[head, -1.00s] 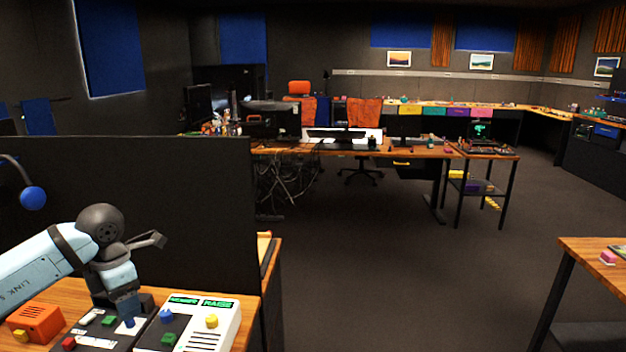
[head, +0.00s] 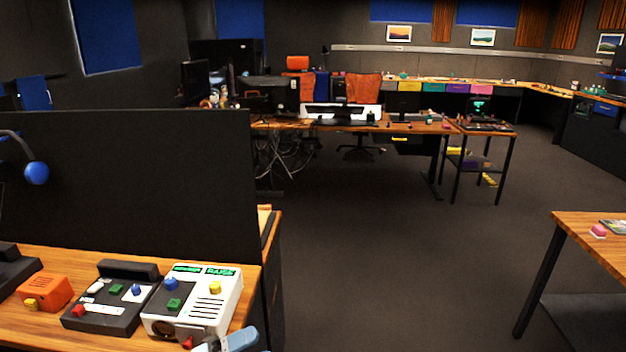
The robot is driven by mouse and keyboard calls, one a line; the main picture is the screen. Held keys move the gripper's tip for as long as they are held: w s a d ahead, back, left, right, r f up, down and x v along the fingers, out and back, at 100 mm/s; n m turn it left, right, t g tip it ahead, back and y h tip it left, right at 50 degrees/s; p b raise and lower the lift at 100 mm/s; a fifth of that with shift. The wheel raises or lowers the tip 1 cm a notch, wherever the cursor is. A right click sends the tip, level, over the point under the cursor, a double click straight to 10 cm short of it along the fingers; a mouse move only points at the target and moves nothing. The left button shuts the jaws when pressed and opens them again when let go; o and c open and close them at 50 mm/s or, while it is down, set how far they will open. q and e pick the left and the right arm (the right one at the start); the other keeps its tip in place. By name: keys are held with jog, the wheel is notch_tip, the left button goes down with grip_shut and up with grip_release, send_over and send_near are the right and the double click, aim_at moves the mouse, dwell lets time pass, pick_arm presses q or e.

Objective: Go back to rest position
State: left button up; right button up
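The dark control panel (head: 112,298) sits on the wooden desk at the lower left of the head view, with a red, a green, a white and a blue control on it. The white panel (head: 222,292) stands to its right, with blue, green and yellow buttons and a dark round part on its front. A small light-blue piece at the bottom edge, just in front of the white panel, looks like part of my arm. No fingers can be made out there. Neither of my grippers can be seen.
An orange box (head: 45,291) with a yellow button sits left of the dark panel. A black partition (head: 125,185) stands behind the desk. A blue ball (head: 36,173) hangs on a stalk at the left. Another wooden table (head: 590,238) is at the right. The grey floor between is open.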

pick_arm(q)
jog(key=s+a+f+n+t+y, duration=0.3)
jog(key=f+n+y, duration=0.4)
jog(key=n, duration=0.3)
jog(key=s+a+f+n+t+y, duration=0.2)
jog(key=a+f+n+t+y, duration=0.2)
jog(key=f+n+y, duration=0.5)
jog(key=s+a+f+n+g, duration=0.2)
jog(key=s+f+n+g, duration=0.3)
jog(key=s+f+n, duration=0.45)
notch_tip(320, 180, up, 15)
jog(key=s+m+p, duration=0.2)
jog(key=p, duration=1.3)
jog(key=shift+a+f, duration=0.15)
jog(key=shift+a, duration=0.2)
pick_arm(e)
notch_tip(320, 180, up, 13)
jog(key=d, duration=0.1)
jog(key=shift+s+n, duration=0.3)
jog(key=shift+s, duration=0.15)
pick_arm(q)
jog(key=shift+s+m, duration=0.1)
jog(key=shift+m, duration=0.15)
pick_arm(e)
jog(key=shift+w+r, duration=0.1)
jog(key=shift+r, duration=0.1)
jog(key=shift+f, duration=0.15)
